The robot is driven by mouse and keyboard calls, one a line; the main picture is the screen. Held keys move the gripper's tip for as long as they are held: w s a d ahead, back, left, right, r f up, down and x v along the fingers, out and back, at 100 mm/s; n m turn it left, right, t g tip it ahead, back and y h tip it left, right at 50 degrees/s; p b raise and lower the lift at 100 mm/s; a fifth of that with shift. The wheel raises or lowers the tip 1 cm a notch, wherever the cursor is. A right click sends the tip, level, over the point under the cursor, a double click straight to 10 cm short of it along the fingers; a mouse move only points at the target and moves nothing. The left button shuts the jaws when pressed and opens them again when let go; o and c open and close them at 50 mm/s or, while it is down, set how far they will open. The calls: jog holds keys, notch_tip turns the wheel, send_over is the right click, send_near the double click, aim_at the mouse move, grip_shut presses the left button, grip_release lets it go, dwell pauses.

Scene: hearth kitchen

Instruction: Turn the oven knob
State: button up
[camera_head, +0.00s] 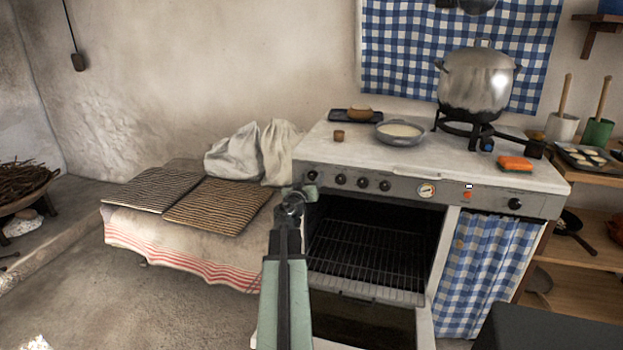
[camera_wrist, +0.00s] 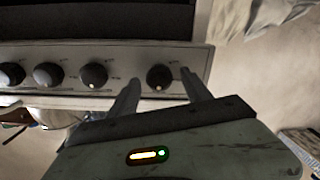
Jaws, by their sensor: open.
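The white stove (camera_head: 405,160) has a grey front panel with a row of dark knobs at its left. The leftmost knob (camera_head: 312,175) shows just above and right of my gripper (camera_head: 294,196). In the wrist view the panel appears upside down, and this end knob (camera_wrist: 159,77) has a pale mark on its edge. My gripper (camera_wrist: 159,82) is open there, with one finger on each side of the knob in the picture. I cannot tell whether the fingers touch it or how far they reach. The oven (camera_head: 372,245) below is open, showing a wire rack.
A round gauge (camera_head: 427,190) and another knob (camera_head: 515,204) are farther right on the panel. A large pot (camera_head: 478,80) stands on a burner on top.

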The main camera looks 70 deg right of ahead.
jog(key=shift+d, duration=0.35)
grip_shut()
jog(key=shift+a+n, duration=0.1)
jog(key=shift+n, duration=0.8)
jog(key=n, duration=0.5)
jog(key=shift+f, duration=0.1)
jog(key=n, duration=0.7)
jog(key=shift+w, duration=0.1)
